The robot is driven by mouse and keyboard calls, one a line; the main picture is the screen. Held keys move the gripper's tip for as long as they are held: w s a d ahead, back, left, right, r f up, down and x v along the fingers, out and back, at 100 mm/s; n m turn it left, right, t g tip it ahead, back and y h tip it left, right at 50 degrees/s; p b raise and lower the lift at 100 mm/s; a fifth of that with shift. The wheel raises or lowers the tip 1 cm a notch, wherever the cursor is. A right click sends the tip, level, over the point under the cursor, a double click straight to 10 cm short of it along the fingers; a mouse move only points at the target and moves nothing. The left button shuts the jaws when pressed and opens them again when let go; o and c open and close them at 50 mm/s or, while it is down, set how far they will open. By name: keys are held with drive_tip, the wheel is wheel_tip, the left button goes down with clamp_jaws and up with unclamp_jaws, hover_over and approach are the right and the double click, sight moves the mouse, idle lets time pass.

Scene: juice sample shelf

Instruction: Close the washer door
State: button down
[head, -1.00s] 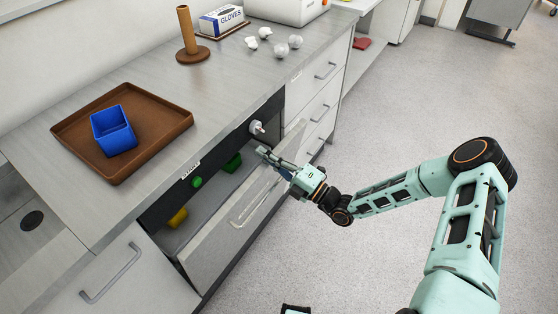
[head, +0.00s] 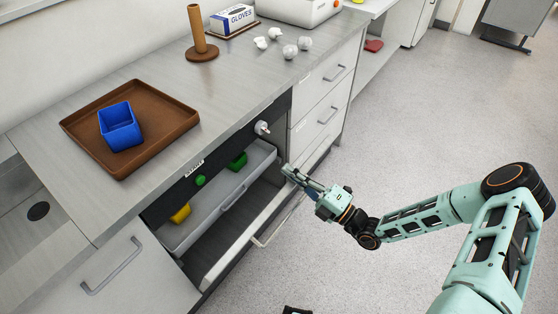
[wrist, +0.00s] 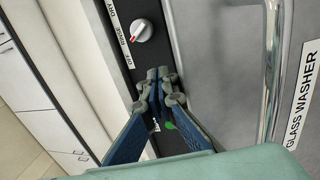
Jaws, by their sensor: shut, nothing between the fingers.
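The glass washer is built in under the counter, with a dark control panel (head: 215,165). Its door (head: 225,265) is tilted open, hinged low, and a grey rack (head: 215,205) shows behind it. The door handle (head: 270,228) is on the outer face. In the wrist view the door's grey face (wrist: 220,60) fills the right, with its handle (wrist: 272,70) and a "GLASS WASHER" label (wrist: 302,95). My gripper (head: 287,170) is shut and empty at the door's upper far corner; it also shows in the wrist view (wrist: 158,80). I cannot tell whether it touches the door.
A knob (head: 262,128) and a green button (head: 200,180) sit on the panel. A green item (head: 238,161) and a yellow item (head: 181,212) are in the rack. A brown tray (head: 75,125) with a blue container (head: 119,127) is on the counter. Floor at right is clear.

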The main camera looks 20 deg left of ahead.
drive_tip(key=s+d+f+n+g+h+b, duration=0.1)
drive_tip(key=s+d+f+n+h+b, duration=0.15)
drive_tip(key=d+n, duration=0.55)
drive_tip(key=s+d+f+n+g+h+b, duration=0.1)
drive_tip(key=s+d+f+n+h+b, duration=0.2)
drive_tip(key=d, duration=0.9)
drive_tip(key=s+d+f+n+g+h+b, duration=0.1)
drive_tip(key=s+d+f+n+g+h, duration=0.2)
drive_tip(key=d+n, duration=0.5)
drive_tip(key=w+a+f+m+t+h+b, duration=0.1)
drive_tip(key=w+a+f, duration=0.1)
drive_tip(key=a, duration=0.7)
drive_tip(key=shift+w+f+b, duration=0.3)
drive_tip(key=shift+w+b, duration=0.05)
drive_tip(key=shift+w, duration=0.3)
drive_tip(key=shift+a, duration=0.15)
drive_tip(key=shift+a+r, duration=0.15)
drive_tip(key=shift+r, duration=0.05)
